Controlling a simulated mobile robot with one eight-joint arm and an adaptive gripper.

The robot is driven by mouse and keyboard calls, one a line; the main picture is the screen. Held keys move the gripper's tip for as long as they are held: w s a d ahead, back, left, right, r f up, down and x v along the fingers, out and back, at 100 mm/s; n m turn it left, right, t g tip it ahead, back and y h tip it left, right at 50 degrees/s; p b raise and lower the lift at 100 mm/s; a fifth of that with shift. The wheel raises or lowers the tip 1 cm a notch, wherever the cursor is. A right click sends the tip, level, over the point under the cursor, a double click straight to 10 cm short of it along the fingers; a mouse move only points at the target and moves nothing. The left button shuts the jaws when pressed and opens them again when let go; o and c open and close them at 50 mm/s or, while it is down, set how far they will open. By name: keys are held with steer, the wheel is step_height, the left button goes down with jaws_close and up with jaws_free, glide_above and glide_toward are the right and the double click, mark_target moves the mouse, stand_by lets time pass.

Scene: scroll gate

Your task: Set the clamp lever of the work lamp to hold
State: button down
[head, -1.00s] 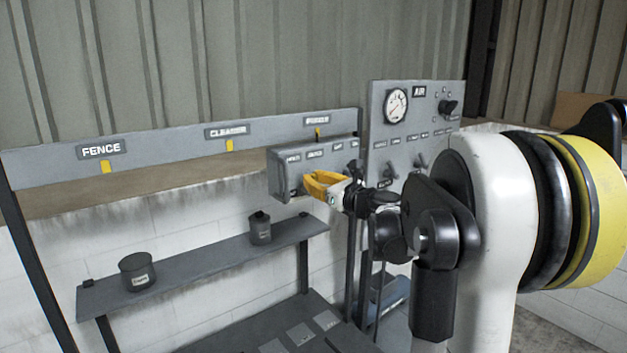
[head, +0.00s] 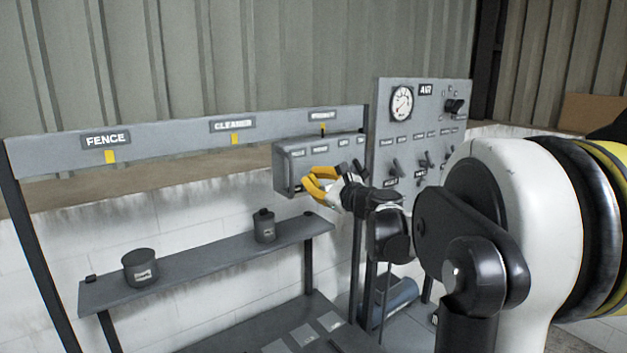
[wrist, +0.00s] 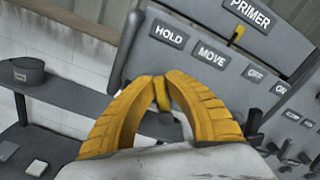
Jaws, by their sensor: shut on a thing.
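The grey control box (head: 282,172) with the clamp lever hangs under the rail in the head view. In the wrist view its front carries the labels HOLD (wrist: 168,34) and MOVE (wrist: 211,54), then OFF and ON further right. My gripper (head: 308,184) has its yellow fingers at the left part of the box front. In the wrist view my gripper (wrist: 161,84) is shut on the clamp lever, with its tips below the HOLD label. The lever is mostly hidden by the fingers; only a small yellowish piece shows between the tips.
Dark switches (wrist: 253,122) stick out right of my fingers. The AIR panel (head: 383,150) with a gauge and several levers stands close on the right. A shelf (head: 200,262) with two dark pots is lower left.

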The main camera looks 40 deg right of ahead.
stand_by(0.4)
steer(key=c, duration=1.4)
jaws_free()
steer(key=shift+w, duration=0.1)
steer(key=s, duration=1.2)
